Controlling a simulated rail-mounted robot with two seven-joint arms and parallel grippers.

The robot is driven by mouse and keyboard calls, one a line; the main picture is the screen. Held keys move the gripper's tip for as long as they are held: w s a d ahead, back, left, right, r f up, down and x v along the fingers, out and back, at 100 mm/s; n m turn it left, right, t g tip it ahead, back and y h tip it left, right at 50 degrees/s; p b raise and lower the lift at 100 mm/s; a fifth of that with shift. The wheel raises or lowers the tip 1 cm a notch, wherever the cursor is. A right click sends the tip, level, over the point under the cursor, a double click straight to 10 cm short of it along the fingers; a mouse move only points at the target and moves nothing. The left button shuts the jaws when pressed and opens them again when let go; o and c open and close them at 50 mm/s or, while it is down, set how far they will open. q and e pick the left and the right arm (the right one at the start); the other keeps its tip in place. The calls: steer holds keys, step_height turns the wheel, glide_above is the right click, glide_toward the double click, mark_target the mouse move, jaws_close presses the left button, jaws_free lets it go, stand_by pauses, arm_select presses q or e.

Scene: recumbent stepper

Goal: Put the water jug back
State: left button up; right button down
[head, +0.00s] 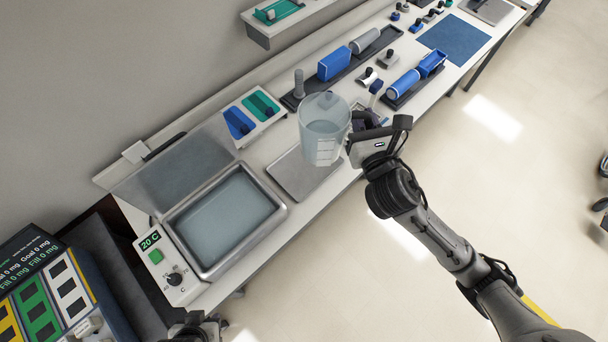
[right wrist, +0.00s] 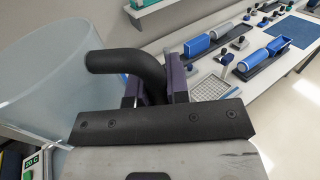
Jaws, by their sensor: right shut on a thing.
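The water jug (head: 322,143), clear with pale contents, is held over the bench at mid-view. In the right wrist view its translucent wall (right wrist: 40,80) fills the left side. My right gripper (head: 364,121) is at the jug's right side. In the right wrist view its purple fingers (right wrist: 156,88) are shut on the jug's black curved handle (right wrist: 122,66). The jug looks close to upright, above or beside a grey square plate (head: 290,180); its base height is hard to tell. A dark part of my left gripper (head: 193,329) shows at the bottom edge, its fingers unclear.
A water bath (head: 222,215) with its lid (head: 172,172) raised stands left of the plate. Blue and green holders (head: 252,116) sit behind. Trays with blue and grey items (head: 336,64) and a blue mat (head: 453,39) lie further right. Open floor is in front.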

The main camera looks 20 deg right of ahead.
steer(key=w+d+f+m+h+b, duration=0.1)
steer(key=w+d+f+b, duration=0.1)
steer(key=f+b, duration=1.15)
steer(key=w+d+f+h+b, duration=0.1)
steer(key=w+d+f+b, duration=0.15)
steer(key=f+b, duration=1.1)
steer(key=w+a+f+b, duration=0.1)
steer(key=w+f, duration=0.2)
steer(key=f, duration=0.1)
steer(key=w+a+f+b, duration=0.1)
steer(key=w+a+f, duration=0.1)
steer(key=w+f, duration=0.1)
steer(key=w+a+f+b, duration=0.1)
steer(key=w+a+f, duration=0.1)
steer(key=w+f, duration=0.2)
steer(key=shift+f+b, duration=0.4)
steer(key=shift+f, duration=0.8)
steer(key=shift+w, duration=0.1)
steer(key=c, duration=1.1)
jaws_free()
steer(key=shift+f, duration=0.15)
